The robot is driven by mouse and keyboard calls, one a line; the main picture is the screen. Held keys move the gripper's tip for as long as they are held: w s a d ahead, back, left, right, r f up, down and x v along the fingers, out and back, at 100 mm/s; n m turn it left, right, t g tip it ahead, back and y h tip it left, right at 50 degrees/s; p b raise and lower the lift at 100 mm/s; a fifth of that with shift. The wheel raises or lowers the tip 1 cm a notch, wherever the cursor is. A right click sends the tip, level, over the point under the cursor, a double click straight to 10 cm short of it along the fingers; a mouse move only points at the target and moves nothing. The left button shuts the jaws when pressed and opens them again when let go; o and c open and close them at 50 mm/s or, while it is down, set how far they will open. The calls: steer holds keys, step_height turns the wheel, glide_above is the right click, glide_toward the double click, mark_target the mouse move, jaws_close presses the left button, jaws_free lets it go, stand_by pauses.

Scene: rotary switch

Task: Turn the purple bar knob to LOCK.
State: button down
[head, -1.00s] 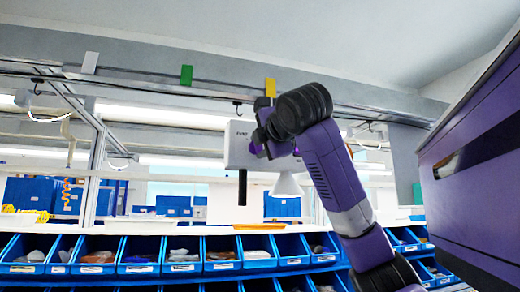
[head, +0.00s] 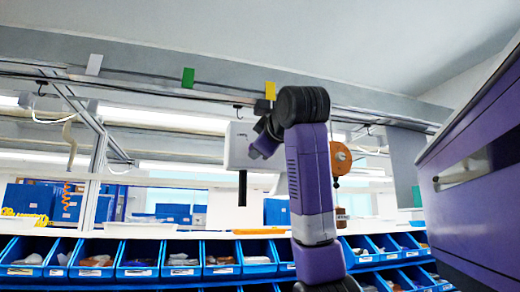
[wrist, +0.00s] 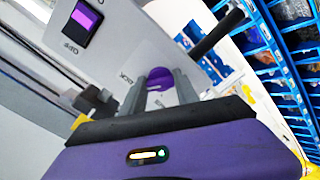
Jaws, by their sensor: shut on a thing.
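The purple bar knob (wrist: 160,77) is on the white face of the switch box (wrist: 205,88) in the wrist view. Only its rounded purple top shows between the fingers. My gripper (wrist: 162,92) is shut on the knob, one grey finger on each side. A small label that seems to read LOCK is just left of the knob. Which way the bar points is hidden by the fingers. In the head view the white box (head: 236,150) hangs below the rail, and my arm reaches it from the right.
A purple rectangle in a dark frame (wrist: 83,20) is on the box, with a small label below it. A black bar (wrist: 217,33) sticks out from the box; it hangs down in the head view (head: 242,187). Blue bins (head: 180,258) line the shelf below.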

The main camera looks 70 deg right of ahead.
steer(key=shift+f+m, duration=0.15)
steer(key=shift+m, duration=0.85)
steer(key=shift+d, duration=0.1)
steer(key=c, duration=0.9)
jaws_free()
steer(key=shift+b+v, duration=2.1)
steer(key=shift+v, duration=1.85)
